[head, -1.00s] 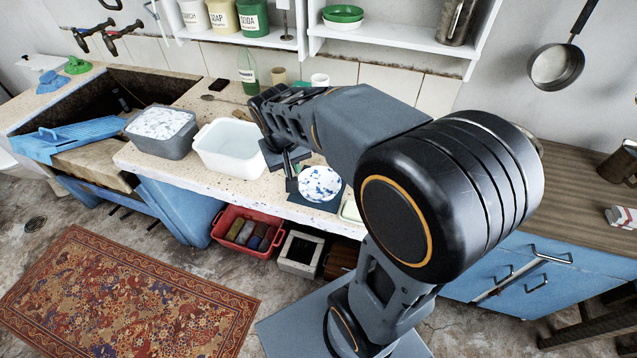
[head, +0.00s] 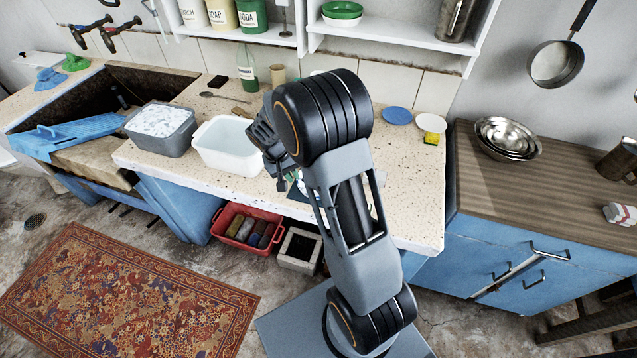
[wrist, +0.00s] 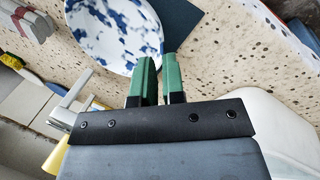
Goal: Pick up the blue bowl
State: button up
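The blue-and-white speckled bowl (wrist: 110,32) shows in the wrist view at the top, upright with its inside facing me, over a dark mat (wrist: 183,25) on the stone counter. My gripper (wrist: 161,56) has two green fingers with a narrow gap between them. Their tips are at the bowl's rim: one finger overlaps the bowl, the other lies just outside its edge. I cannot tell whether they touch or grip the rim. In the head view my gripper is behind my arm near the counter's front, and the bowl is mostly hidden there.
A white tub (head: 226,149) stands left of my gripper, with a grey tub (head: 160,133) beyond it. A green bottle (head: 247,68) stands at the back.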

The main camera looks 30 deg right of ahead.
aim_at(299, 183)
jog(key=shift+p+x, duration=0.4)
jog(key=shift+x, duration=2.4)
jog(key=shift+s+d, duration=0.1)
grip_shut()
jog(key=shift+r, duration=0.15)
